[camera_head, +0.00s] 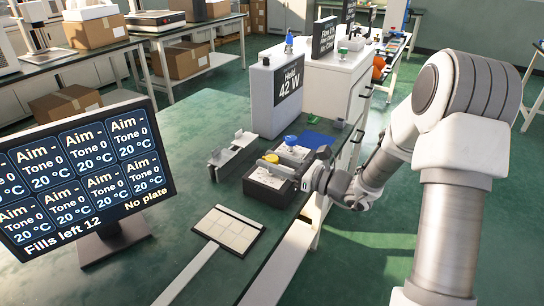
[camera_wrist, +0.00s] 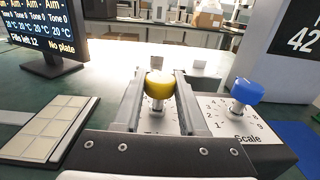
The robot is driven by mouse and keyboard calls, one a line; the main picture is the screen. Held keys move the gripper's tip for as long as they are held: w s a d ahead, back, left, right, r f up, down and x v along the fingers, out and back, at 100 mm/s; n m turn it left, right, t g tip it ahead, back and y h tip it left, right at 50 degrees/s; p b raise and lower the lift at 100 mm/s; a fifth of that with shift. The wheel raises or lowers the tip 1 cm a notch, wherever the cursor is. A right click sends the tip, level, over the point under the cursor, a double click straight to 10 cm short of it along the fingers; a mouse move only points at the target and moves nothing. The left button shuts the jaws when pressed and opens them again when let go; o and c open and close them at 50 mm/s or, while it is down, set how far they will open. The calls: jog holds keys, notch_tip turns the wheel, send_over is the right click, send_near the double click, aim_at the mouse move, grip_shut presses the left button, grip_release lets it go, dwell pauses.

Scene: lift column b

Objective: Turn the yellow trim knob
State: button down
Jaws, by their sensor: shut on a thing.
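The yellow trim knob (camera_wrist: 160,85) sits on a metal stem above a white-topped black box. In the head view the yellow knob (camera_head: 271,158) shows on the box's left part. My gripper (camera_wrist: 160,92) has one finger on each side of the yellow knob and is shut on it. In the head view my gripper (camera_head: 305,172) reaches the box from the right; its fingertips are hard to make out. A blue knob (camera_wrist: 240,92) stands to the right on a numbered dial marked "Scale" and also shows in the head view (camera_head: 290,141). The yellow knob's own dial is mostly hidden.
A monitor (camera_head: 85,172) stands at left, reading "Fills left 12" and "No plate". A pale gridded plate (camera_head: 228,231) lies in front of the box. A grey unit reading "Held 42 W" (camera_head: 278,92) stands behind. A grey slotted holder (camera_head: 232,155) is left of the box.

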jog(key=shift+n+g+y+p, duration=1)
jog(key=shift+n+g, duration=0.4)
jog(key=shift+g, duration=0.5)
jog(key=shift+c, duration=2.3)
grip_release()
jog(key=shift+d, duration=0.1)
jog(key=p+v, duration=0.3)
jog(key=v, duration=1.4)
jog(key=shift+w+d, duration=0.15)
jog(key=shift+d, duration=0.05)
jog(key=shift+g, duration=0.3)
